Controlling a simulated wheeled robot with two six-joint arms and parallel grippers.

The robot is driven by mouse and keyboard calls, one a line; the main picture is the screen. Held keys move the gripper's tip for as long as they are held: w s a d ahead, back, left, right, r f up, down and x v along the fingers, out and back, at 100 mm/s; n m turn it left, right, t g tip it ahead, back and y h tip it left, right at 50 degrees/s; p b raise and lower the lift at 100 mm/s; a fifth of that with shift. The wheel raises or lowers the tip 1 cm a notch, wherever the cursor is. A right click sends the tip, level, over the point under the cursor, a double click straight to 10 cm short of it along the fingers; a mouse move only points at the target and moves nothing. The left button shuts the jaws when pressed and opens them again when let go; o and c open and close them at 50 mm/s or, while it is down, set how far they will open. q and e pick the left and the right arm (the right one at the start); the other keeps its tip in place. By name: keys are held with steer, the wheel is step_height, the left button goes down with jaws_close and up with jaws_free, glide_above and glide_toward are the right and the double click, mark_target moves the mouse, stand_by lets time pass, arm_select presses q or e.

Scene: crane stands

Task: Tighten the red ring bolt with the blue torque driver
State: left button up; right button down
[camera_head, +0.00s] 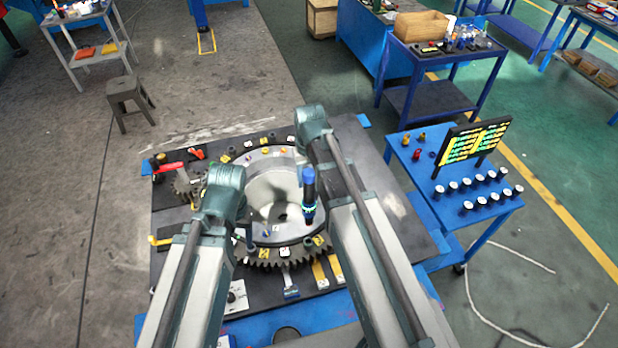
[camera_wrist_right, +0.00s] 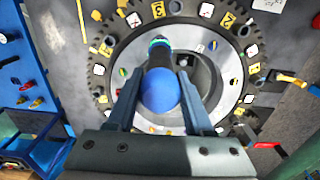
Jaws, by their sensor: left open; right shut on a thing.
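The blue torque driver (camera_head: 309,188) stands nearly upright over the right side of the metal ring, its dark lower end pointing down. In the right wrist view its round blue handle end (camera_wrist_right: 160,92) sits between the fingers of my right gripper (camera_wrist_right: 160,105), which is shut on it. The ring (camera_head: 276,166) carries small coloured bolts around a hollow centre. I cannot tell which bolt is the red one, nor whether the driver tip touches a bolt. My left gripper (camera_head: 207,213) is left of the ring, open, its fingers mostly hidden by my arm.
A toothed gear (camera_head: 285,255) with numbered tags surrounds the ring on a dark-topped table. A red-handled tool (camera_head: 172,168) lies at the back left. A blue side table (camera_head: 408,160) at the right holds several round-topped parts and a display board (camera_head: 473,145).

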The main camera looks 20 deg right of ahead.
mark_target(309, 172)
steer(key=shift+r+p, duration=2.05)
steer(key=shift+r, duration=0.25)
steer(key=shift+f, duration=0.1)
